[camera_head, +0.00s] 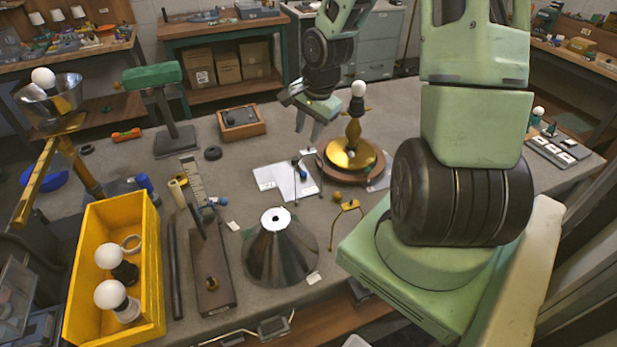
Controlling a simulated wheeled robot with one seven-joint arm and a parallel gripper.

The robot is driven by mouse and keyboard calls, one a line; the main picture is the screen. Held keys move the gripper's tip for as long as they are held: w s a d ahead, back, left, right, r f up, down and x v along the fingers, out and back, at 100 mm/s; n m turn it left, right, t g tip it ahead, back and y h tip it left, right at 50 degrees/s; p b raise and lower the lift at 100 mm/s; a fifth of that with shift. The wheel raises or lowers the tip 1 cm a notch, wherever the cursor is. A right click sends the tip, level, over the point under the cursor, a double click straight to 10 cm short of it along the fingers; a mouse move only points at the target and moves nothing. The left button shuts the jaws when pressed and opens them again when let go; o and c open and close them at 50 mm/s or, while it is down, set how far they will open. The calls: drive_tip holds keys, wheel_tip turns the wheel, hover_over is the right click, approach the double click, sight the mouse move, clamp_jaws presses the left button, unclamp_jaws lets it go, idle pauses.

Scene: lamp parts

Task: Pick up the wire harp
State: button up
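A dark thin wire loop (320,178), which looks like the wire harp, stands on the grey workbench below my gripper, beside white paper sheets. A smaller brass-coloured bent wire piece (346,209) stands nearer, to its right; which of the two is the harp is not fully certain. My gripper (309,131) points down above the dark wire, left of the brass lamp base.
A brass lamp base (350,155) with a bulb stands right of my gripper. A metal cone shade (281,250) stands in front. A yellow bin (118,270) with bulbs, a dark board (209,275) and a green-headed stand (160,85) are left. My arm covers the right side.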

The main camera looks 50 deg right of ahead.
drive_tip(key=x, duration=1.2)
clamp_jaws()
